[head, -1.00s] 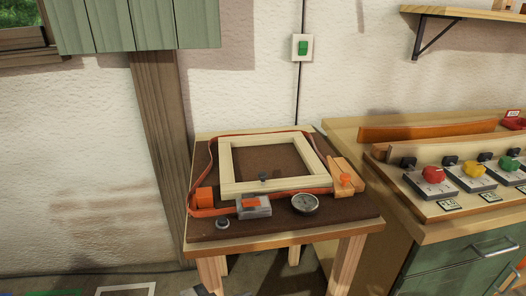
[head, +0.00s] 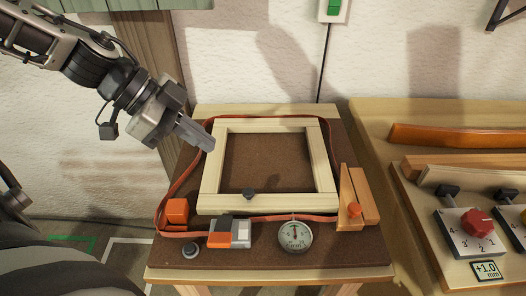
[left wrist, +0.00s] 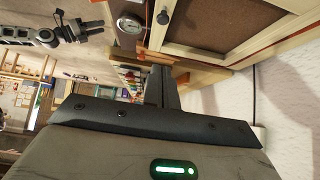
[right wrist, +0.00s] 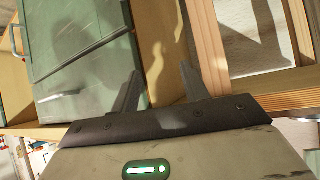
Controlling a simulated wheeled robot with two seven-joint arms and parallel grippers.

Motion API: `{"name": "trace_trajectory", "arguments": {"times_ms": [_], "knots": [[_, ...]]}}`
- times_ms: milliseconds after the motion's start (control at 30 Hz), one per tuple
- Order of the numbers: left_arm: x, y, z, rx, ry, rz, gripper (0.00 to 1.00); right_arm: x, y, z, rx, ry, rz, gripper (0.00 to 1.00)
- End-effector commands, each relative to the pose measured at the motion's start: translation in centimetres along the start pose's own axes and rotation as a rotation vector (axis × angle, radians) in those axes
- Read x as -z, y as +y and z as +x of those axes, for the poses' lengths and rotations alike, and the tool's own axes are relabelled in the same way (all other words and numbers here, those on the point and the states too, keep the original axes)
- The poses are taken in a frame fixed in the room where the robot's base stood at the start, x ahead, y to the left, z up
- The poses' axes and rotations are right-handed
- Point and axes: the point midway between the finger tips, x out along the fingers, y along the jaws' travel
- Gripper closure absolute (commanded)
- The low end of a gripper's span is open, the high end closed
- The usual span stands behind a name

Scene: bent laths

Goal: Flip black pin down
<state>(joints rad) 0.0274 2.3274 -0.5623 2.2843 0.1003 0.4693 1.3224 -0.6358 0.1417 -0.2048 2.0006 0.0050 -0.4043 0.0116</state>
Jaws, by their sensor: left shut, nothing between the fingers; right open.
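A small black pin (head: 249,193) stands at the front bar of the pale wooden frame (head: 209,172). Black levers (head: 447,191) also stand behind the dials on the right bench; I cannot tell which is the task's pin. My left gripper (head: 208,145) is shut and empty, just over the frame's left rear side, apart from the pin. It also shows in the left wrist view (left wrist: 161,85), with the frame (left wrist: 210,58) beyond it. My right gripper (right wrist: 160,88) is open and empty by the green cabinet, outside the head view.
A red strap (head: 180,187) loops around the frame on the brown board (head: 330,262). An orange block (head: 177,211), a grey-orange buckle (head: 228,232), a round gauge (head: 295,235) and wooden wedges (head: 352,195) surround it. The right bench holds a red dial (head: 476,221).

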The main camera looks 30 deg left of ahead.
Motion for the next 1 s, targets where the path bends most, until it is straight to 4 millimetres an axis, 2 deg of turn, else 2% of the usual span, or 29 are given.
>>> {"name": "trace_trajectory", "arguments": {"times_ms": [100,300,467,1000], "knots": [[0.0,0.1,-0.2,0.000,-0.007,-0.004,1.00,0.3,0.1,0.1,-0.003,0.007,-0.002,0.55],[0.0,0.0,-0.2,0.001,-0.006,-0.003,1.00,-1.6,-0.3,-0.5,0.005,-0.037,0.006,0.55],[-0.1,0.1,0.6,-0.002,-0.006,-0.003,1.00,-2.1,-0.5,-0.5,0.009,-0.046,0.008,0.55],[-0.3,0.1,9.9,-0.003,-0.007,-0.004,1.00,-1.3,-0.6,0.7,0.015,-0.001,0.009,0.55]]}}
